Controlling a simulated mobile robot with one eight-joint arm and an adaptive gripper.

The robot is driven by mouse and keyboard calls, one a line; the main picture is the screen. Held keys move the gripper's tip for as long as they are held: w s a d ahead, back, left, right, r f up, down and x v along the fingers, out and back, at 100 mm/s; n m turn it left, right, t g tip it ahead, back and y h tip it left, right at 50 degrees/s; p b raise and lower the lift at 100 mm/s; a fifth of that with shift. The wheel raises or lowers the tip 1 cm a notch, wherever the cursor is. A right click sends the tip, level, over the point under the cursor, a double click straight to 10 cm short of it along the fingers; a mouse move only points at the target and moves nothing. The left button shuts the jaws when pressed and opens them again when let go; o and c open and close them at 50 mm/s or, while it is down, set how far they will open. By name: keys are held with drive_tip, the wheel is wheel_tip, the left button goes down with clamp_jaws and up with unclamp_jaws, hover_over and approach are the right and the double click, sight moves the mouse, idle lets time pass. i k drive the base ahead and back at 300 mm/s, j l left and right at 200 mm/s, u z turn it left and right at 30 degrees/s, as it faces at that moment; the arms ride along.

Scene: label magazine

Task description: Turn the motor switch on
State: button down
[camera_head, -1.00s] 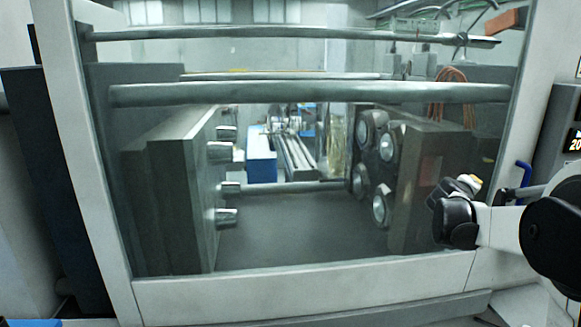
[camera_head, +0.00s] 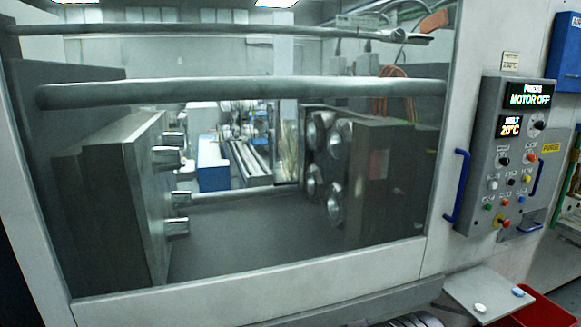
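The control panel (camera_head: 484,225) is a grey box on the machine's right side. Its upper display (camera_head: 530,95) reads "PRESS MOTOR OFF". A second display (camera_head: 510,127) reads "MELT 20°C". The small labels are unreadable, so I cannot tell which control is the motor switch. My gripper is not in view.
A blue door handle (camera_head: 457,187) projects left of the panel, beside the machine's large window. A red bin (camera_head: 548,308) stands at the lower right. Space before the panel looks clear.

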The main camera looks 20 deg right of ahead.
sight(504, 161)
drive_tip(key=z, duration=1.65)
